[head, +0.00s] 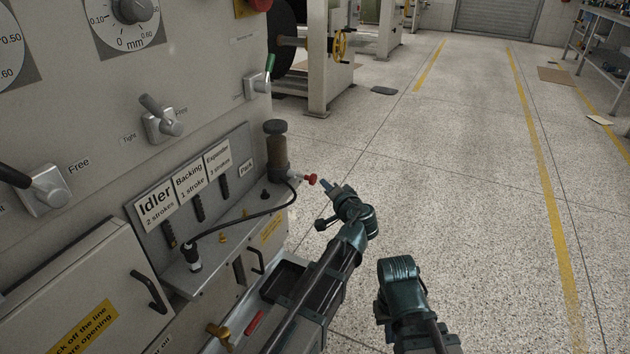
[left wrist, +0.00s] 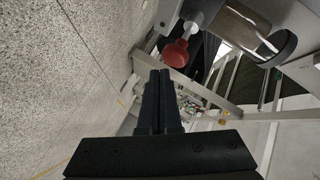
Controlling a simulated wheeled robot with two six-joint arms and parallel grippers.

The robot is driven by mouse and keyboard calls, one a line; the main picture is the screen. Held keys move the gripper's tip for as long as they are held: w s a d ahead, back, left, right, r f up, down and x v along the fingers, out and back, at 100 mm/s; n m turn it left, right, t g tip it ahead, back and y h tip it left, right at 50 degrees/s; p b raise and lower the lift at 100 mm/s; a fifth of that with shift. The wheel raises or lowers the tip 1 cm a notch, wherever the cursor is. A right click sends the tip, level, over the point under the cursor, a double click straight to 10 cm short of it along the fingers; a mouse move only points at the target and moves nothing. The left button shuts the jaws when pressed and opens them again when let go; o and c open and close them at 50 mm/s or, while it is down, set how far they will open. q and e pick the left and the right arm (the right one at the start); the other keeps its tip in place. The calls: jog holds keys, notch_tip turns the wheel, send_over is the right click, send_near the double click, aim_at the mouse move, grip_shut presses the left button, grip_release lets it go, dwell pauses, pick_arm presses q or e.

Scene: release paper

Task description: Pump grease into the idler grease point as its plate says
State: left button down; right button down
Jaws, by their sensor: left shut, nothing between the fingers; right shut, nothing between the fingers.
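The Idler plate (head: 157,207) reads "2 strokes". A black hose (head: 240,221) runs from the grease pump (head: 276,155) to a coupler (head: 193,257) standing upright on the ledge below that plate; the grease point under it is hidden. The pump's red knob (head: 310,180) sticks out to the right on a thin rod. My left gripper (head: 333,189) is shut and empty, just right of the knob and apart from it. In the left wrist view its fingers (left wrist: 159,76) are together, with the red knob (left wrist: 176,53) just beyond. My right gripper (head: 397,268) is low; its fingertips are hidden.
Backing (head: 189,180) and Expander (head: 217,160) plates stand beside the Idler plate, with brass fittings (head: 222,238) on the ledge. A Park label (head: 246,168) is near the pump. A dark tray (head: 285,280) lies below. The floor (head: 470,200) to the right is clear.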

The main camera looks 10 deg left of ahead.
aim_at(314, 182)
pick_arm(q)
jog(key=shift+a, duration=0.2)
dwell(0.6)
jog(key=shift+w+a, duration=0.1)
jog(key=shift+a, duration=0.1)
jog(key=shift+w+a, duration=0.15)
jog(key=shift+a, duration=0.55)
jog(key=shift+w+a, duration=0.1)
jog(key=shift+a, duration=0.6)
dwell(1.4)
jog(key=shift+d, duration=0.2)
jog(key=shift+s+d, duration=0.2)
jog(key=shift+d, duration=0.6)
jog(key=shift+s+d, duration=0.15)
jog(key=shift+d, duration=0.6)
jog(key=shift+d, duration=0.15)
jog(key=shift+s+d, duration=0.25)
jog(key=shift+d, duration=0.95)
jog(key=shift+s+d, duration=0.2)
jog(key=shift+d, duration=0.95)
